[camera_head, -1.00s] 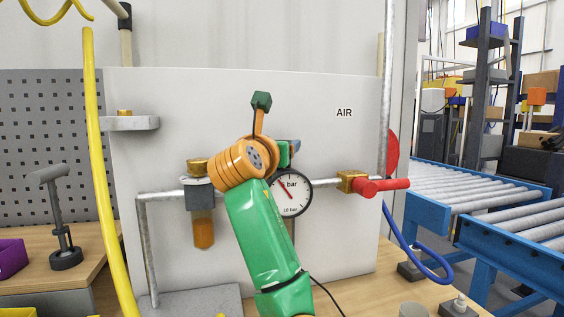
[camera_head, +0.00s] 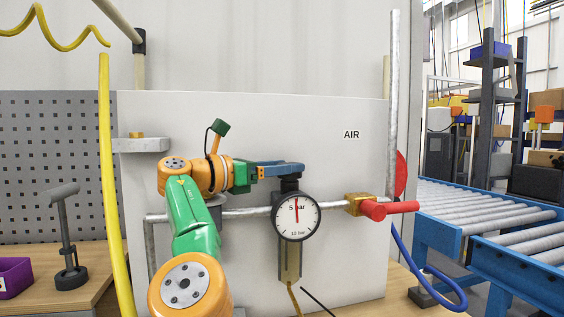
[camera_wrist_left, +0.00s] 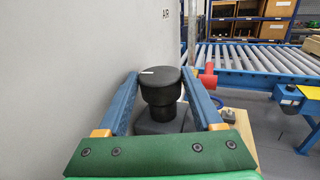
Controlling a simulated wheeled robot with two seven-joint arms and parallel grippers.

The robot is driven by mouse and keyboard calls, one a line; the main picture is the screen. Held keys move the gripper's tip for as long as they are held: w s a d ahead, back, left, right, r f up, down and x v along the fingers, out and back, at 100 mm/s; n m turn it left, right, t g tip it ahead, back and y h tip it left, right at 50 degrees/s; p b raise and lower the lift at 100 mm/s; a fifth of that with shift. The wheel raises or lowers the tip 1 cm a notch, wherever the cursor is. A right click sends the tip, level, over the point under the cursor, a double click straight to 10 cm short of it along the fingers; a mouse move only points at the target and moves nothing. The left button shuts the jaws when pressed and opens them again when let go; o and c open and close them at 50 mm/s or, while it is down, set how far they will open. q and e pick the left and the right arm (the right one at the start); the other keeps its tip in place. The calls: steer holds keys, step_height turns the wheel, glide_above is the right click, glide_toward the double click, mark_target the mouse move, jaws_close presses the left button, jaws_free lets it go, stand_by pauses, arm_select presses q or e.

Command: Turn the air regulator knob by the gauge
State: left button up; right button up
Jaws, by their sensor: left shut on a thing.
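The black air regulator knob (camera_head: 289,184) sits on top of the regulator, just above the round white gauge (camera_head: 296,216). The gauge needle points almost straight up, near the 5 bar mark. My left gripper (camera_head: 290,167) reaches in from the left at knob height and is shut on the knob. In the left wrist view the knob (camera_wrist_left: 160,88) stands between the two blue fingers, with a short white mark on its top. The regulator body (camera_head: 289,262) hangs below the gauge, partly hidden by it. My right gripper is not in view.
A grey pipe (camera_head: 245,212) runs along the white panel (camera_head: 330,130) to a brass valve with a red handle (camera_head: 388,208). A yellow hose (camera_head: 108,190) hangs at left. A blue hose (camera_head: 440,290) and roller conveyors (camera_head: 490,215) are at right.

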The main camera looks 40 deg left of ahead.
arm_select(q)
steer(key=shift+f+h, duration=0.2)
steer(key=shift+h, duration=0.1)
steer(key=o, duration=1.2)
steer(key=shift+o, duration=0.8)
steer(key=shift+d, duration=0.1)
steer(key=shift+r, duration=0.15)
